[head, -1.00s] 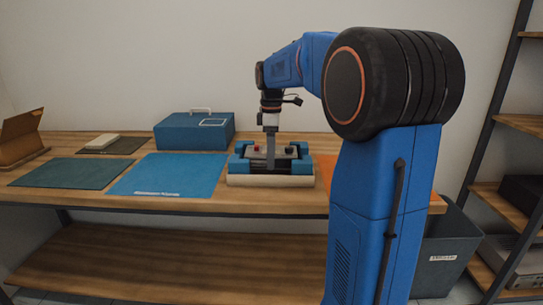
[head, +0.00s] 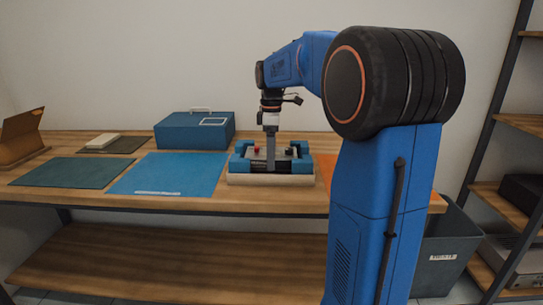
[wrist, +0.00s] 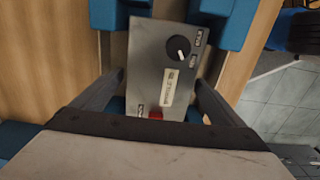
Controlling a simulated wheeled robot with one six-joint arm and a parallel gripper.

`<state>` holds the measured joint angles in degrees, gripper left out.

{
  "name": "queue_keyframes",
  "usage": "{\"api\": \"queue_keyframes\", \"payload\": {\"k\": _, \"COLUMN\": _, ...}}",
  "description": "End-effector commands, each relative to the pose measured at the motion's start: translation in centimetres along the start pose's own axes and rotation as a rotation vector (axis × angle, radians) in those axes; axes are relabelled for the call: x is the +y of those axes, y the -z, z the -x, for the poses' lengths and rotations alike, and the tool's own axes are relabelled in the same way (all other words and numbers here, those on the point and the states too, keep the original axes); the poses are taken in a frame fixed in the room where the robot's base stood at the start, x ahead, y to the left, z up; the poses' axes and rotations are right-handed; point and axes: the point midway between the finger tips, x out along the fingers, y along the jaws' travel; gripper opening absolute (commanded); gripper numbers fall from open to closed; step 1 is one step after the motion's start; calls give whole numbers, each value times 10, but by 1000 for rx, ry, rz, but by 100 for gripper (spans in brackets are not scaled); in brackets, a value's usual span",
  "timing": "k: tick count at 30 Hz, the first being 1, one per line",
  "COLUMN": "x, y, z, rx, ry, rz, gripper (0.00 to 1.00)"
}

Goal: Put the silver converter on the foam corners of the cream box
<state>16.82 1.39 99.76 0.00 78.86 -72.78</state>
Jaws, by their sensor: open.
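The silver converter (head: 284,154) sits on the blue foam corners (head: 240,163) of the cream box (head: 270,181) on the bench. In the wrist view the converter (wrist: 155,62) shows its dark knob with a white mark, a label and part of a red piece. My gripper (head: 271,165) is down at the converter in the head view. In the wrist view my gripper (wrist: 158,88) is open, with one finger on each side of the converter. Blue foam (wrist: 215,28) shows beside the converter's far end. The converter's near end is hidden behind the gripper body.
A blue mat (head: 168,174) lies left of the cream box, with a blue case (head: 194,131) behind it. A dark green mat (head: 73,172) lies farther left. An orange mat (head: 324,166) is partly hidden behind my arm. A grey bin (head: 447,250) stands right of the bench.

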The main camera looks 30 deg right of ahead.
Motion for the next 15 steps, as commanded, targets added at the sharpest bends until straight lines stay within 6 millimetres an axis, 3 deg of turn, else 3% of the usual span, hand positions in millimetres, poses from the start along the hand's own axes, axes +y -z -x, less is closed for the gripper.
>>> {"api": "queue_keyframes", "payload": {"k": 15, "x": 0, "y": 0, "z": 91, "rx": 0, "ry": -2, "rz": 0, "gripper": 93}}
